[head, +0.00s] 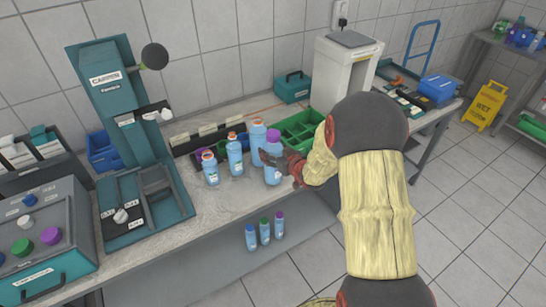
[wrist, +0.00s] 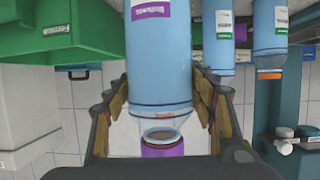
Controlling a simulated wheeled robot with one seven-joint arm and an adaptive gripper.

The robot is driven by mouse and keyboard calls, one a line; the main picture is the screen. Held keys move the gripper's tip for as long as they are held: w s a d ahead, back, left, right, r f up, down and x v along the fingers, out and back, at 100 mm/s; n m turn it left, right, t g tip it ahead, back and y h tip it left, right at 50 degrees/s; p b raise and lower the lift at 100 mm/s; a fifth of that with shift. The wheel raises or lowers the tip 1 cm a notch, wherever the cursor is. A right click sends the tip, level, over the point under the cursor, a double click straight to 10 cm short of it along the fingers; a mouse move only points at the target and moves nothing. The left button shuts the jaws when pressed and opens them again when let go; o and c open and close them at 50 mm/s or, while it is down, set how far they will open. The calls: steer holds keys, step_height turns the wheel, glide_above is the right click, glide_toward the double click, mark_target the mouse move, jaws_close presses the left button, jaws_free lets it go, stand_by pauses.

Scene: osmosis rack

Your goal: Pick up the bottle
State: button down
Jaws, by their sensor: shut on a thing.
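A blue bottle with a purple cap (head: 272,160) is upright near the front edge of the counter. My gripper (head: 284,160) reaches it from the right, with its fingers around the upper body. The wrist view is upside down. There the bottle (wrist: 160,60) fills the space between my two fingers, with its purple cap low in the picture and a purple label above. My gripper (wrist: 161,98) is shut on this bottle. I cannot tell whether its base touches the counter.
Three blue bottles with orange caps (head: 211,168) (head: 235,155) (head: 257,135) stand close by, left and behind. A green tray (head: 300,130) is behind to the right. A teal capping machine (head: 115,110) stands left. Small bottles (head: 264,231) are lower, in front of the counter.

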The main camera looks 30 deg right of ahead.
mark_target(277, 138)
steer(key=shift+w+r, duration=0.1)
steer(key=shift+r, duration=0.65)
step_height(277, 138, up, 2)
steer(key=shift+r+p, duration=0.15)
steer(key=shift+p, duration=0.45)
steer(key=s+r+p, duration=0.1)
steer(key=s+r, duration=0.3)
steer(key=r, duration=0.1)
steer(key=shift+s+d+r+p, duration=0.1)
steer(key=shift+s+d+p, duration=0.05)
steer(key=shift+s+p, duration=0.15)
steer(key=p+v, duration=0.2)
steer(key=v, duration=0.8)
steer(key=shift+s+r, duration=0.15)
steer(key=shift+r, duration=0.15)
steer(key=shift+d, duration=0.1)
